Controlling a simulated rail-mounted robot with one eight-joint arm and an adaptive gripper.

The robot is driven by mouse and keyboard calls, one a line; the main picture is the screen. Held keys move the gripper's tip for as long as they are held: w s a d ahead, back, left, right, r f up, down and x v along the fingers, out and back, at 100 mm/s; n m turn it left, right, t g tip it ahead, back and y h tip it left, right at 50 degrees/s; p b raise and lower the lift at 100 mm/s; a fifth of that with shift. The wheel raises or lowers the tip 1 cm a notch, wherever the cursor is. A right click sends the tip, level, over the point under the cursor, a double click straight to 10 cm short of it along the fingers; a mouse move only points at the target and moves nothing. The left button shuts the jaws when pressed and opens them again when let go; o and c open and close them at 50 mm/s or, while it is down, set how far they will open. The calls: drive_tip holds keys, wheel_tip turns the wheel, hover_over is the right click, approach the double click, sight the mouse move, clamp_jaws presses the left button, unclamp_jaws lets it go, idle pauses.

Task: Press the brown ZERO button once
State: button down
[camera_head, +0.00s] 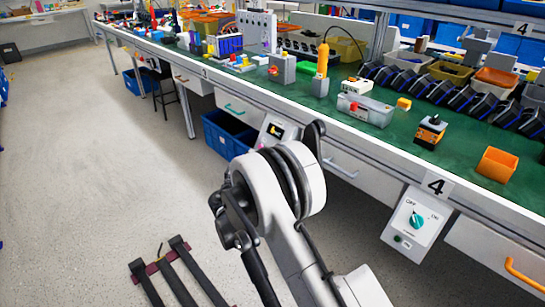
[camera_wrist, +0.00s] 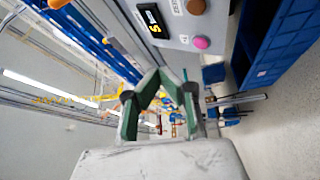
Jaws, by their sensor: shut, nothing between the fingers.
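In the wrist view, a grey panel (camera_wrist: 172,30) at the top carries a black display (camera_wrist: 152,19) with a yellow figure, a round brown button (camera_wrist: 196,6) near the top edge and a pink button (camera_wrist: 201,42) below it. The labels are too small to read. My gripper (camera_wrist: 160,76) is shut and empty, its tips below and left of the buttons in the picture, apart from them.
The long green-topped bench (camera_head: 455,165) holds several devices and bins. A second panel with a teal knob (camera_head: 417,219) hangs to the right. Blue crates (camera_head: 232,135) stand under the bench, left of the panel. The grey floor (camera_head: 90,150) at left is mostly clear.

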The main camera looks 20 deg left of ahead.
drive_tip(key=w+d+f, duration=0.3)
drive_tip(key=w+f, duration=0.1)
drive_tip(key=w, duration=0.2)
drive_tip(key=shift+w+d+b, duration=0.25)
drive_tip(key=shift+d+b, duration=0.05)
drive_tip(key=shift+d, duration=0.1)
drive_tip(key=shift+w+d+f, duration=0.1)
drive_tip(key=shift+w+f, duration=0.05)
drive_tip(key=shift+f, duration=0.05)
idle(1.2)
drive_tip(key=shift+w+d+f, duration=0.1)
drive_tip(key=shift+w, duration=0.05)
drive_tip(key=shift+w+d+f, duration=0.2)
drive_tip(key=shift+w, duration=0.15)
idle(0.9)
idle(0.4)
drive_tip(key=shift+s+a+r, duration=0.35)
drive_tip(key=shift+s+r, duration=0.05)
drive_tip(key=shift+s, duration=0.25)
drive_tip(key=shift+s+a+r, duration=0.4)
drive_tip(key=shift+s, duration=0.25)
drive_tip(key=shift+s+a+r, duration=0.35)
drive_tip(key=shift+s+r, duration=0.05)
drive_tip(key=shift+s, duration=0.2)
drive_tip(key=shift+s+a+r, duration=0.4)
drive_tip(key=shift+s, duration=0.25)
